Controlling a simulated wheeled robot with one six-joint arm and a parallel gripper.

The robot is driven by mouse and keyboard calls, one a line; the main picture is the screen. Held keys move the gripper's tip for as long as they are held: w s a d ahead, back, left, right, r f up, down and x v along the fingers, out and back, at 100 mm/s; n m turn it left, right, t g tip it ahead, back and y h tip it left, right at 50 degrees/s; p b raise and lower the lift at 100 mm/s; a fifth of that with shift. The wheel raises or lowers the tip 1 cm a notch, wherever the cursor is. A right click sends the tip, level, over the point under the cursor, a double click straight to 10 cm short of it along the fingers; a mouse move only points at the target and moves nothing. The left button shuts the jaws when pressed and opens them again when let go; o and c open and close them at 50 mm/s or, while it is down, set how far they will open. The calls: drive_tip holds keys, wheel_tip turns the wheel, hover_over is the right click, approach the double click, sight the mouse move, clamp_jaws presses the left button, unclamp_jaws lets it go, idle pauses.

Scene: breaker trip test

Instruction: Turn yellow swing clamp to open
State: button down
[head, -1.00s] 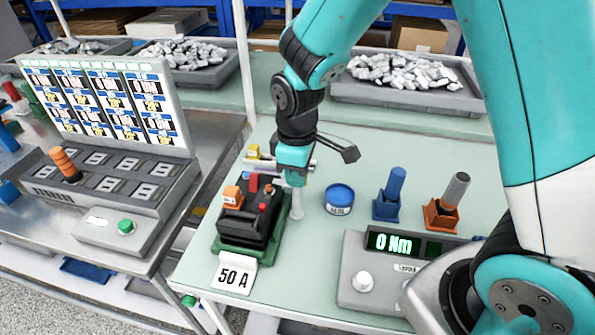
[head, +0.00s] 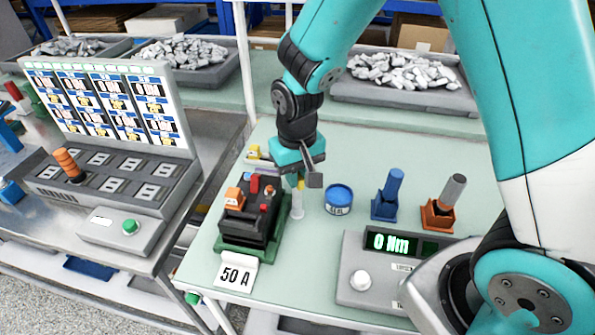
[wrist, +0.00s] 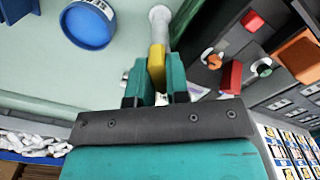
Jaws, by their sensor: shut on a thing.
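The yellow swing clamp (wrist: 157,62) is between the fingers of my gripper (wrist: 155,88), which is shut on it. Its yellow arm runs from a pale grey post (wrist: 160,22) toward my palm, beside the breaker, not over it. In the head view my gripper (head: 301,176) points down above the post (head: 297,206), and a bit of yellow shows under it. The black breaker (head: 245,222) with red and orange parts sits in a green fixture (head: 283,222) just left of the post. My fingers hide part of the clamp arm.
A blue round tin (head: 339,198) stands right of the post. Blue (head: 385,207) and orange (head: 438,217) holders with upright handles stand further right. A torque display (head: 390,243) is in front. A 50 A card (head: 236,274) stands before the fixture. Another yellow piece (head: 253,152) lies behind.

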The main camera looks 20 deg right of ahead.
drive_tip(key=m, duration=0.3)
drive_tip(key=shift+r+m, duration=0.1)
drive_tip(key=shift+m, duration=0.3)
drive_tip(key=shift+w+m+p, duration=0.1)
drive_tip(key=shift+m+p, duration=0.3)
drive_tip(key=shift+m, duration=1.4)
drive_tip(key=c, duration=1.1)
unclamp_jaws()
wheel_tip(320, 180, up, 17)
drive_tip(key=b, duration=0.1)
drive_tip(key=shift+r, duration=0.15)
